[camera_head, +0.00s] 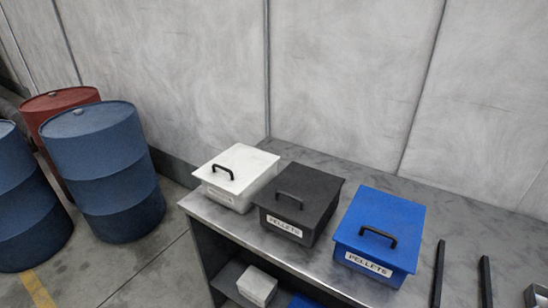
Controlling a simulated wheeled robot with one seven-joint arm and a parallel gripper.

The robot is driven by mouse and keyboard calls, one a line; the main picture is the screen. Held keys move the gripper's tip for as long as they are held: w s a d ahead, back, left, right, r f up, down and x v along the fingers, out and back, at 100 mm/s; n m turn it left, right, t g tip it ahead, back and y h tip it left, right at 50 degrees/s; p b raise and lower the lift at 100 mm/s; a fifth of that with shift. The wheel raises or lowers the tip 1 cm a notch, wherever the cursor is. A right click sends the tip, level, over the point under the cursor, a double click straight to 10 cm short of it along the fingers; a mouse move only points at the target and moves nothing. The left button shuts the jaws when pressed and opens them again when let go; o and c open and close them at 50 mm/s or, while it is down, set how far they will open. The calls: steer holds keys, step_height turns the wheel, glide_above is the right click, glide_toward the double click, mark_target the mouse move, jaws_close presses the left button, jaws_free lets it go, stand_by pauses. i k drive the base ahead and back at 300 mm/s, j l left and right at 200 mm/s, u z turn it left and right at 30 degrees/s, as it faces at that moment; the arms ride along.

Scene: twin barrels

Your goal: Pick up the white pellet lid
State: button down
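The white pellet lid (239,168) is a flat white cover with a black arched handle (223,172) near its front edge. It sits on the white box (229,198), the leftmost of three boxes on the grey table (300,262). The box has a small label on its front. The lid looks level and closed on the box. My gripper is not seen in this view, so its distance from the lid and its state do not show.
A black PELLETS box (300,203) stands close right of the white one, then a blue PELLETS box (380,238). Two dark bars (439,275) (486,282) are at the right. Barrels (104,170) stand left. A pale block (257,285) is below the tabletop.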

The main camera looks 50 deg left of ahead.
mark_target(234, 170)
steer(key=u, duration=2.1)
steer(key=i+j+z, duration=0.1)
steer(key=z, duration=0.65)
steer(key=i+j+z, duration=0.1)
steer(key=j+z, duration=0.25)
steer(key=i+j+z, duration=0.1)
steer(key=z, duration=0.25)
steer(key=j+u, duration=0.2)
steer(key=j, duration=0.4)
steer(key=j+u, duration=0.2)
steer(key=j, duration=0.35)
steer(key=i+j+u, duration=0.2)
steer(key=j, duration=0.4)
